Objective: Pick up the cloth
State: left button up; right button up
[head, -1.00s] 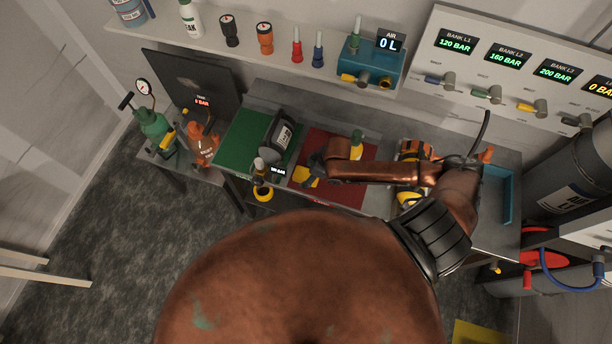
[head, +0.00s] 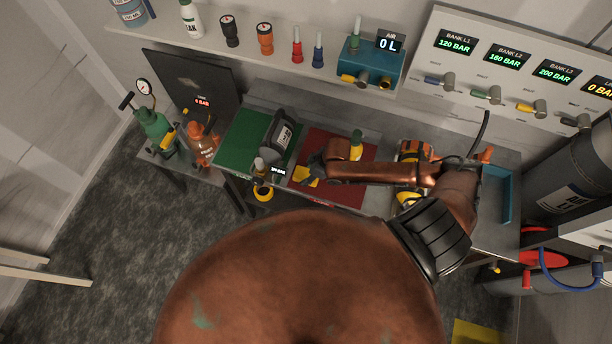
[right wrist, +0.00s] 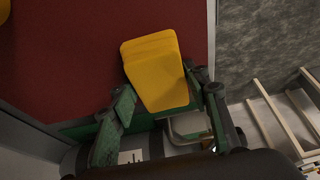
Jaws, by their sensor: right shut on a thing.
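The yellow cloth (head: 306,177) is a folded pad at the left part of the red mat (head: 335,145). In the right wrist view the cloth (right wrist: 155,65) lies between the two green-and-black fingers of my right gripper (right wrist: 160,98), with its far end sticking out past them over the red mat. My right gripper (head: 311,170) reaches in from the right in the head view and is shut on the cloth. Whether the cloth touches the mat is hard to tell. My left gripper is not in view.
A dark device with a display (head: 281,135) stands on the green mat (head: 240,135), left of the gripper. A green-and-yellow item (head: 356,146) stands on the red mat behind my arm. A blue tray (head: 497,195) is at the bench's right end.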

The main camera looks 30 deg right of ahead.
aim_at(307, 175)
jog(key=c, duration=0.5)
jog(key=shift+c, duration=0.2)
jog(key=shift+r+b, duration=0.25)
jog(key=shift+b, duration=0.15)
notch_tip(307, 175, up, 18)
jog(key=shift+p, duration=0.4)
